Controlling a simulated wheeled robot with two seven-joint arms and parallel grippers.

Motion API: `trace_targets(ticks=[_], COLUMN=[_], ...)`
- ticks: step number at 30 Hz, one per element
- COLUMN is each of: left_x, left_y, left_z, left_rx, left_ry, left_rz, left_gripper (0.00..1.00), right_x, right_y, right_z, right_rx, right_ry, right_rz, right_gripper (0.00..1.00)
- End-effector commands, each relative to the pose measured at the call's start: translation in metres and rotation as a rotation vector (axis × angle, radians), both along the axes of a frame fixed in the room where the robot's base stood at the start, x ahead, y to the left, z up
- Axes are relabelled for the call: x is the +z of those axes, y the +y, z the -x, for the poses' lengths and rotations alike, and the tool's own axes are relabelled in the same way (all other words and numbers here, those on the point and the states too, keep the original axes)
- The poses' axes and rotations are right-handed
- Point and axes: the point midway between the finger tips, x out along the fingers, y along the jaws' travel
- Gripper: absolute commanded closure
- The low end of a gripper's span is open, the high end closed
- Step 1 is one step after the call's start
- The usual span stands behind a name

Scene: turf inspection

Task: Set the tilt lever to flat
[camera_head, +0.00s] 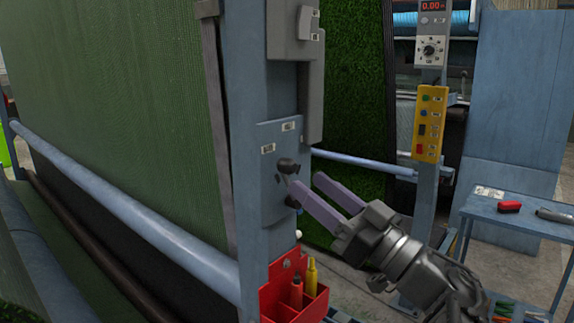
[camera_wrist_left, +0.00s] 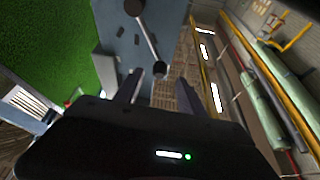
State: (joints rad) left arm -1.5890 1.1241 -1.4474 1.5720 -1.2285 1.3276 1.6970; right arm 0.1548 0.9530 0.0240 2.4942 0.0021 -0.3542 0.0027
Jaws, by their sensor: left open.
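The tilt lever (camera_head: 288,165) shows dark on a blue-grey plate (camera_head: 262,190) on the upright post. It is partly hidden by my left gripper (camera_head: 308,183), which is in front of the plate with its two fingers apart. In the left wrist view the lever's bright rod (camera_wrist_left: 148,37) runs from a dark round hub to a black knob. Nothing is seen held. The plate's small labels are too small to read. My right gripper is out of view.
A red holder (camera_head: 277,300) with tools hangs on the post below the plate. A grey box (camera_head: 292,32) is above it. A yellow button panel (camera_head: 430,124) is on another post. A blue cart (camera_head: 520,222) stands at the right. A rail (camera_head: 130,210) runs along the left.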

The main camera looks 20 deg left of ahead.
Motion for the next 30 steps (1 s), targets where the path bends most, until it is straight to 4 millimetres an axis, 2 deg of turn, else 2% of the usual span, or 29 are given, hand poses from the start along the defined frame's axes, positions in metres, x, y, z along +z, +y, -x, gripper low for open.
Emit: trace_targets(ticks=[12,23,30], left_x=[0.025,0.025,0.025], left_y=[0.051,0.056,0.056], left_z=[-0.021,-0.024,-0.024], left_rx=[0.001,-0.001,-0.001], left_ry=[0.001,0.001,0.0], left_rz=[0.001,0.0,0.0], left_gripper=[0.53,0.53,0.72], right_x=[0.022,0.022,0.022], right_y=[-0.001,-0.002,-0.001], right_z=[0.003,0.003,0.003], right_rx=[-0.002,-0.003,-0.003], right_ry=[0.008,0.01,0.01], right_rz=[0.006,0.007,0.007], right_gripper=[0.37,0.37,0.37])
